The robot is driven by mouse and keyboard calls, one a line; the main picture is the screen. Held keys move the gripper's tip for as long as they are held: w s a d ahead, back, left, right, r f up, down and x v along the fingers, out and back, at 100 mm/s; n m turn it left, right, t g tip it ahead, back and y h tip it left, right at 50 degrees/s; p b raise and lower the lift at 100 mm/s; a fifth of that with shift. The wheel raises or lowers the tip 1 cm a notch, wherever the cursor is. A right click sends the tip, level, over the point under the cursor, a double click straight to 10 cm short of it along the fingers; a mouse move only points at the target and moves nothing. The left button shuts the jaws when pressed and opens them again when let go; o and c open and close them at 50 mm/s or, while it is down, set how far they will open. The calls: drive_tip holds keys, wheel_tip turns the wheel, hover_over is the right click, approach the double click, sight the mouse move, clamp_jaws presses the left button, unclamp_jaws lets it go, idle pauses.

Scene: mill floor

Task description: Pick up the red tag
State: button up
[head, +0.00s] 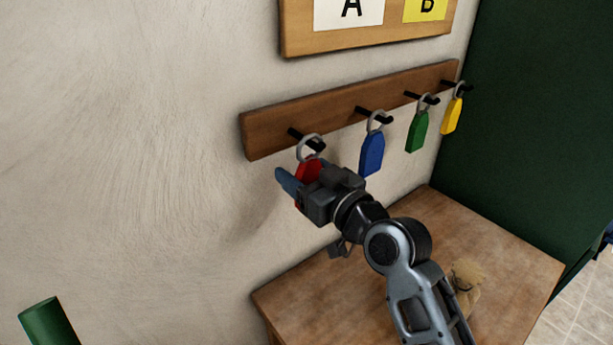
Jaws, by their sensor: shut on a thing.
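The red tag (308,170) hangs by its metal ring from the leftmost black peg of the wooden rail (270,130) on the wall. My gripper (298,183) is at the red tag and shut on it. One bluish finger shows at the tag's left side; the gripper body covers the tag's lower part. The ring still sits around the peg.
A blue tag (372,153), a green tag (417,132) and a yellow tag (452,115) hang to the right on the same rail. A board (300,45) with A and B labels is above. A wooden table (500,250) with a small sack (466,280) stands below. A green cylinder (48,322) is lower left.

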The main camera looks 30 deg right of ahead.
drive_tip(key=shift+r, duration=0.15)
drive_tip(key=shift+r, duration=0.6)
drive_tip(key=s+d+b, duration=0.1)
drive_tip(key=s, duration=0.8)
drive_tip(key=s+d+b, duration=0.1)
drive_tip(key=s+d, duration=0.1)
drive_tip(key=s, duration=0.6)
drive_tip(key=shift+s+d+b, duration=0.25)
drive_tip(key=shift+s+b, duration=0.05)
drive_tip(key=shift+s, duration=0.05)
